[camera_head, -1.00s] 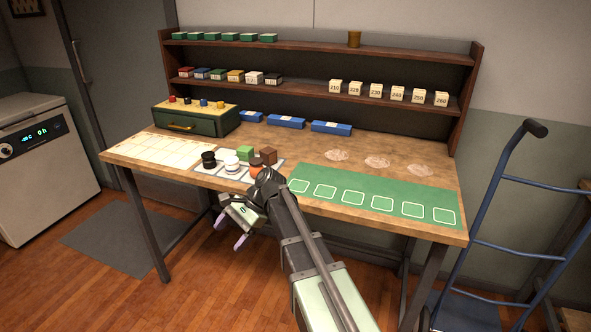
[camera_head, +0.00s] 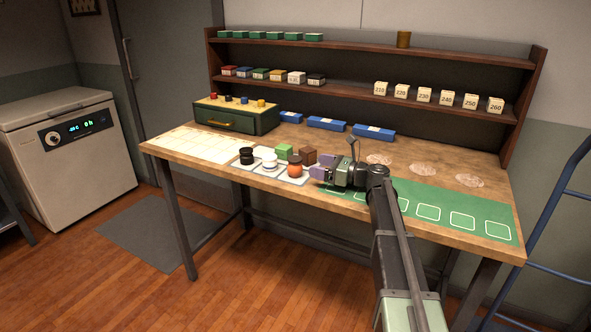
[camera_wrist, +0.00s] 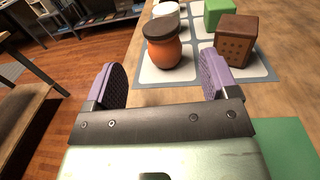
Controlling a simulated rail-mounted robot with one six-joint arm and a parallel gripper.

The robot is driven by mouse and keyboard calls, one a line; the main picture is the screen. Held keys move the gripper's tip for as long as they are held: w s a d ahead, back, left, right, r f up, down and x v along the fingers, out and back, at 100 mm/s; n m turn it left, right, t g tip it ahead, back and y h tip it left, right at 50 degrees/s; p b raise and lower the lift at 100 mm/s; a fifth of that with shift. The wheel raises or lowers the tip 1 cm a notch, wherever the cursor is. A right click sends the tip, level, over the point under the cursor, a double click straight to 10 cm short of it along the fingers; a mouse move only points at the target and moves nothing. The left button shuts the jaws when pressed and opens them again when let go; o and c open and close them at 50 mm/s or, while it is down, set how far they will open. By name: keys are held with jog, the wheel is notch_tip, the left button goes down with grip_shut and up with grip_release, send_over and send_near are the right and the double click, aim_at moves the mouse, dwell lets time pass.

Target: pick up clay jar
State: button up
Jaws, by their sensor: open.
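The clay jar (camera_head: 295,167) is orange with a dark brown lid and stands upright on a light square of the grey mat near the table's front edge. It also shows in the wrist view (camera_wrist: 163,52), just beyond the fingertips and between their lines. My gripper (camera_head: 322,168) is open and empty, just right of the jar and low over the table. In the wrist view, its purple-padded fingers (camera_wrist: 163,82) are spread apart, with the jar ahead of them and not between the pads.
A white jar (camera_head: 269,161) and a black jar (camera_head: 246,156) stand left of the clay jar. A green block (camera_head: 284,150) and a brown block (camera_head: 308,156) stand behind. A green mat (camera_head: 455,208) lies to the right. A shelf (camera_head: 350,80) rises at the back.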

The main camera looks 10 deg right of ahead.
aim_at(295, 159)
jog(key=x, duration=0.9)
jog(key=shift+w+d+r, duration=0.1)
jog(key=shift+r, duration=0.05)
jog(key=c, duration=1)
